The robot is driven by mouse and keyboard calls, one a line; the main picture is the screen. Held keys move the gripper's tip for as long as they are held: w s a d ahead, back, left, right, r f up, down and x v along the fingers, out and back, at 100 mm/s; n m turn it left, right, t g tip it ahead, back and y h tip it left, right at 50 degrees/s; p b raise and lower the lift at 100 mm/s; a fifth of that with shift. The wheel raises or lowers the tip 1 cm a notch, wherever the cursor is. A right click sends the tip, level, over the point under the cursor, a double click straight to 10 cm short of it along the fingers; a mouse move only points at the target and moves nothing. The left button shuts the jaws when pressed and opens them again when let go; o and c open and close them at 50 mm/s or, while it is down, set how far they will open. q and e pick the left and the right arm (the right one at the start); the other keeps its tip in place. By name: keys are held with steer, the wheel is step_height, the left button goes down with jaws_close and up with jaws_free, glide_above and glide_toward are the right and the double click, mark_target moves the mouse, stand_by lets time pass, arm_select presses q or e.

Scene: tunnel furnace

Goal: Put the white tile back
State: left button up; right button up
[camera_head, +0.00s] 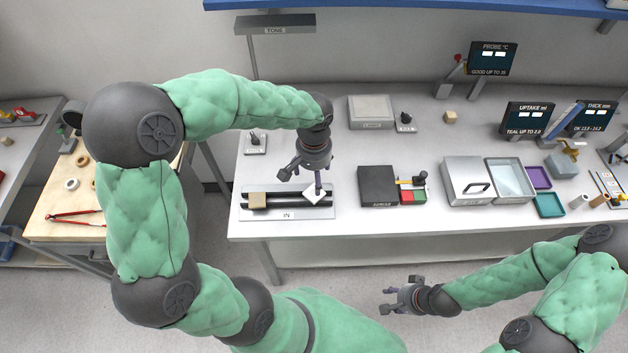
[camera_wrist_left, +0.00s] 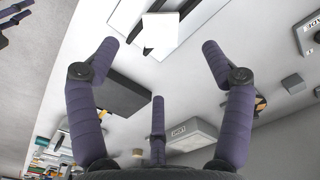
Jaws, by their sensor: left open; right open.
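The white tile (camera_head: 315,196) lies at the right end of a light plate (camera_head: 262,216) marked IN, across its black rails. It looks turned at an angle to the rails. A tan block (camera_head: 257,201) sits at the left end of the same rails. My left gripper (camera_head: 303,176) is open and empty just above the tile, and one finger hides part of it. The tile also shows in the left wrist view (camera_wrist_left: 160,34), beyond the spread fingertips and apart from them. My right gripper (camera_head: 388,298) is open and empty, low in front of the bench.
A grey box (camera_head: 371,111) stands behind. A silver lidded case (camera_head: 466,181) is further right. The bench between plate and grey box is mostly clear.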

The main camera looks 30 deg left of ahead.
arm_select(q)
step_height(320, 180, up, 5)
steer(key=shift+r+p, duration=0.1)
steer(key=shift+p, duration=0.35)
stand_by(0.4)
